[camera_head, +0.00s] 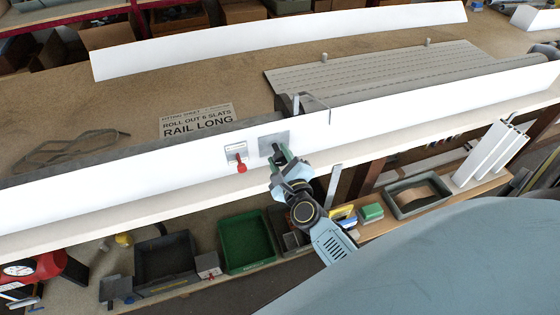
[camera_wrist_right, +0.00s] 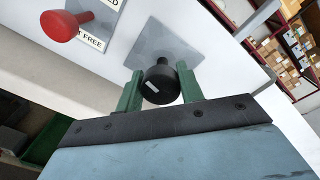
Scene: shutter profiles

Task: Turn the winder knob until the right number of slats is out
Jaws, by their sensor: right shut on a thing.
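The black winder knob (camera_wrist_right: 160,85) sits on a grey plate (camera_wrist_right: 165,48) on the white front panel in the right wrist view. My right gripper (camera_wrist_right: 158,88) has its green fingers on either side of the knob and is shut on it. In the head view the right gripper (camera_head: 280,157) reaches up to the grey plate (camera_head: 273,143), and its fingers hide the knob. Grey slats (camera_head: 375,75) lie flat on the bench behind the panel. A sheet (camera_head: 197,121) calls for a number of slats and reads "RAIL LONG". My left gripper is not in view.
A red lever (camera_head: 240,164) with a white label stands left of the knob; it also shows in the right wrist view (camera_wrist_right: 68,25). A long white rail (camera_head: 280,38) lies at the back. Green (camera_head: 246,242) and dark bins stand below the bench.

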